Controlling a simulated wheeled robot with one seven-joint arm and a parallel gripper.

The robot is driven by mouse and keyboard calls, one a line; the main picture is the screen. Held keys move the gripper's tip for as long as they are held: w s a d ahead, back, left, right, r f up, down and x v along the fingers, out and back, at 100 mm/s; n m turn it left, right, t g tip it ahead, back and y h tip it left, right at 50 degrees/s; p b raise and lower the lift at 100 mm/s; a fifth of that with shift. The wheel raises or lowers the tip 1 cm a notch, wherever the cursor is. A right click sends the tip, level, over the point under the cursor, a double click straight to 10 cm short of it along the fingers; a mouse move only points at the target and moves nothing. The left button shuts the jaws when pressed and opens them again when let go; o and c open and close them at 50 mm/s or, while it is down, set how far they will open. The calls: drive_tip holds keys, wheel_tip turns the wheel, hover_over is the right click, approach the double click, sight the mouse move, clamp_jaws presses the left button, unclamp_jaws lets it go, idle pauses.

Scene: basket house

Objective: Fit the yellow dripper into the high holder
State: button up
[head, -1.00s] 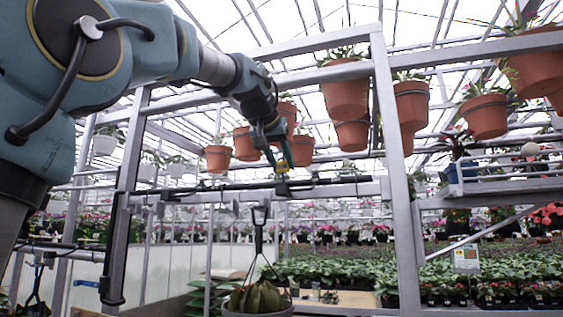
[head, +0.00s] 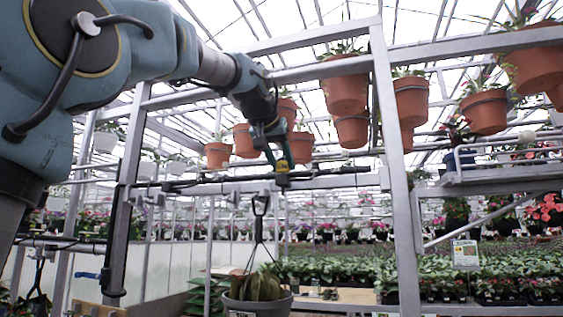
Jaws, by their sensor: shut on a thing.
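My gripper (head: 277,152) reaches in from the upper left, fingers pointing down. It is shut on the small yellow dripper (head: 283,164), of which only a little yellow shows between and below the fingers. The high holder (head: 282,181) is a small dark block on the long black horizontal bar. The dripper is directly above the holder and very close to it. I cannot tell whether they touch or whether the dripper is inside the holder.
A hanging pot (head: 257,305) with a plant hangs below the bar. Terracotta pots (head: 345,95) hang behind and right of my gripper. A grey metal post (head: 397,150) stands to the right. A black upright (head: 118,240) stands left.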

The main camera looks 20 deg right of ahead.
drive_tip(key=shift+f, duration=0.2)
drive_tip(key=o, duration=1.1)
drive_tip(key=shift+c, duration=0.2)
drive_tip(key=b+v, duration=0.2)
drive_tip(key=v, duration=0.8)
drive_tip(key=shift+s+a+r, duration=0.2)
drive_tip(key=shift+s+a, duration=0.05)
